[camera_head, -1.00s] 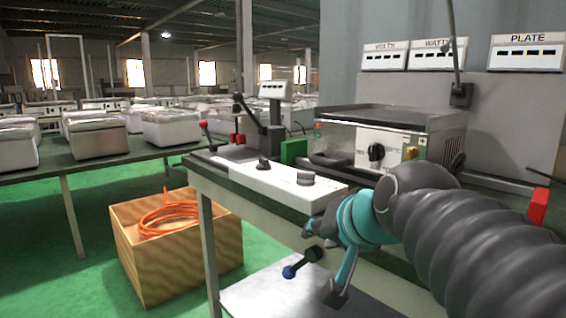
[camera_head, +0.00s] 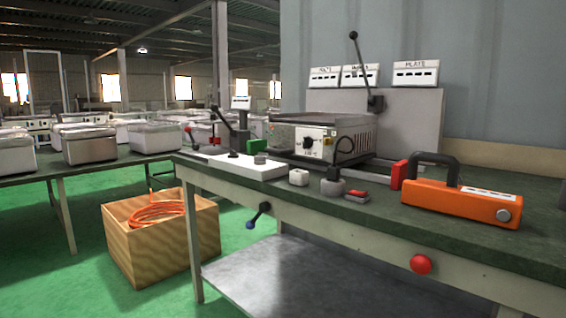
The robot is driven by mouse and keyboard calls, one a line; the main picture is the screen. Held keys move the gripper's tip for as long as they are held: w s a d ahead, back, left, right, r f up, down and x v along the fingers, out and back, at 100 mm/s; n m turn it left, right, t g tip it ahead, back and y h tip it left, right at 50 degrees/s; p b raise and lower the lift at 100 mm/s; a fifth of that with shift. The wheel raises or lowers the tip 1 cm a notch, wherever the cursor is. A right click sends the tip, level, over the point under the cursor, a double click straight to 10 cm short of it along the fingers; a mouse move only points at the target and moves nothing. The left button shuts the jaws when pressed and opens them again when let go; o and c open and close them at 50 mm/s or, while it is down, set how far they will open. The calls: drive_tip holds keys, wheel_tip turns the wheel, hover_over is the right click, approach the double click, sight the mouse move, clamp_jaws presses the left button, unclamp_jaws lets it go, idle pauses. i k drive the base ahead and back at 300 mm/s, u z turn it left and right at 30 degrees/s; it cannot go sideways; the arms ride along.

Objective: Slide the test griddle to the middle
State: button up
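The test griddle (camera_head: 320,140) is a grey metal box with a dark flat top plate and a white front panel with a black knob. It stands on the dark-topped bench (camera_head: 470,232), toward the back, in front of a grey backboard. A black cable loops at its right front. My gripper and arm are out of view, so I cannot see its state.
A white panel (camera_head: 236,163) with knobs lies left of the griddle. A red button (camera_head: 421,264) and blue-tipped lever (camera_head: 258,215) project from the front. A wooden crate (camera_head: 160,240) stands on the floor.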

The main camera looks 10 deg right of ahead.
sight(287, 132)
drive_tip(key=u, duration=1.1)
drive_tip(key=i, duration=0.75)
drive_tip(key=z, duration=0.45)
drive_tip(key=i, duration=0.65)
drive_tip(key=z, duration=0.8)
